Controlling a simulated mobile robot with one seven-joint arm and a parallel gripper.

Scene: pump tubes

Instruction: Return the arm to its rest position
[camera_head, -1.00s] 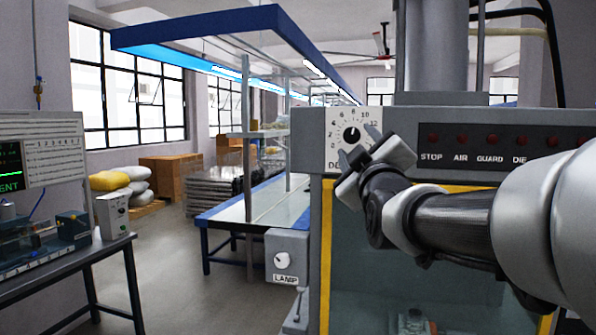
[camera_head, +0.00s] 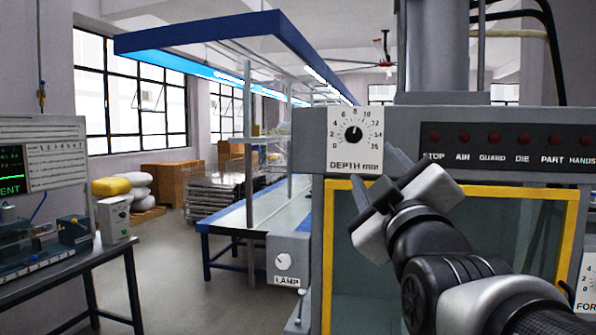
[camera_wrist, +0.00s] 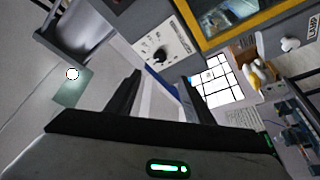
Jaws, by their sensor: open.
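My gripper (camera_head: 377,172) is in front of the grey press, just below and right of the depth dial (camera_head: 353,134). Its two fingers are apart, with nothing between them. In the wrist view the open fingers (camera_wrist: 160,95) frame empty space, with the depth dial (camera_wrist: 160,55) beyond them. The arm reaches in from the lower right of the head view and covers part of the press's yellow-framed window (camera_head: 326,260).
The press (camera_head: 310,150) fills the right side, with a row of red lamps (camera_head: 500,139). A lamp box (camera_head: 284,262) is on its left. A side bench (camera_head: 110,252) with instruments stands at far left. Open floor (camera_head: 180,270) lies between.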

